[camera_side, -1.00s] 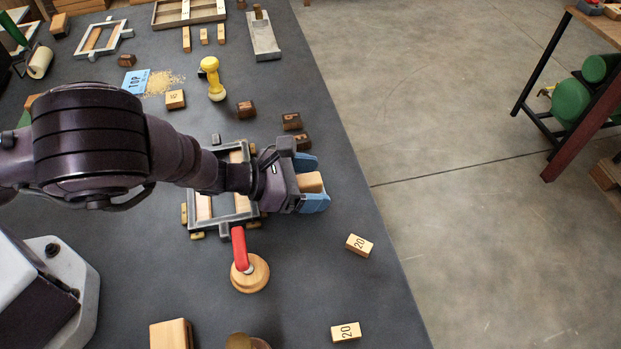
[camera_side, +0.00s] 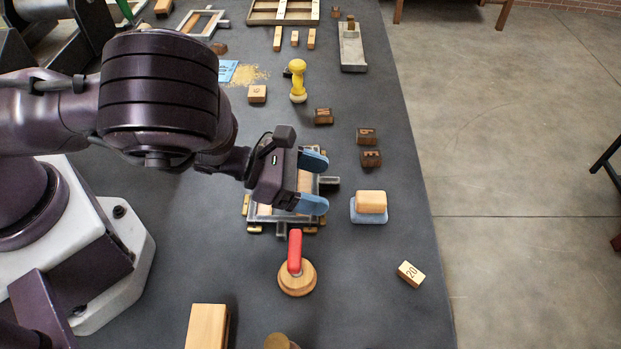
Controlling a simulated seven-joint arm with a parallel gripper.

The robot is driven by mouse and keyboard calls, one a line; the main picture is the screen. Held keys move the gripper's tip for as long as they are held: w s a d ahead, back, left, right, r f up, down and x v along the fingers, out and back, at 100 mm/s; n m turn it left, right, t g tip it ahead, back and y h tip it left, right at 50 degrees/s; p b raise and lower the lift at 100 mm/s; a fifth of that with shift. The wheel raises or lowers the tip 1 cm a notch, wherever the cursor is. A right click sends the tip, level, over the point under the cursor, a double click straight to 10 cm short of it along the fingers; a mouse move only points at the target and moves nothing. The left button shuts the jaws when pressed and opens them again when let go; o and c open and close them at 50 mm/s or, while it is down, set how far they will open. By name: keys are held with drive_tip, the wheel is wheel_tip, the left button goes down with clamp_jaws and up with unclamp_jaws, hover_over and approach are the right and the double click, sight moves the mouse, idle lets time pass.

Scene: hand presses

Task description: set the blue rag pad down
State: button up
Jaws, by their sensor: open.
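The blue rag pad (camera_side: 355,216), a blue cloth base under a pale wooden block, sits flat on the dark table right of the clamped frame. My gripper (camera_side: 314,182) is open and empty, with its two blue fingertips apart. It is to the left of the pad, over the grey frame (camera_side: 265,219), and a gap of table shows between fingertips and pad. My gripper hides much of the frame.
A red-handled round wooden press (camera_side: 297,279) stands in front of the frame. Dark stamp blocks (camera_side: 370,158) lie behind the pad, and a block marked 20 (camera_side: 410,273) lies front right. A yellow-handled stamp (camera_side: 298,82) stands farther back. The table's right edge is near the pad.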

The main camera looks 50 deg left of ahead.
drive_tip(key=shift+s+a+r, duration=0.15)
drive_tip(key=shift+s+a, duration=0.1)
drive_tip(key=shift+s, duration=0.05)
drive_tip(key=w+a+r+n+y, duration=0.2)
drive_tip(key=a+r+n+y, duration=0.35)
drive_tip(key=n, duration=0.85)
drive_tip(key=w+a+r+n+y, duration=0.1)
drive_tip(key=a+r+n+y, duration=0.35)
drive_tip(key=r+n, duration=0.75)
drive_tip(key=s+a+r+n+g, duration=0.2)
drive_tip(key=s+a+r+n, duration=0.2)
drive_tip(key=s+n, duration=0.5)
drive_tip(key=s+a+r+n+g, duration=0.2)
drive_tip(key=s+a+r+n, duration=0.1)
drive_tip(key=s+r+n, duration=0.4)
drive_tip(key=s+n, duration=0.2)
drive_tip(key=n, duration=0.1)
drive_tip(key=shift+s+a, duration=0.4)
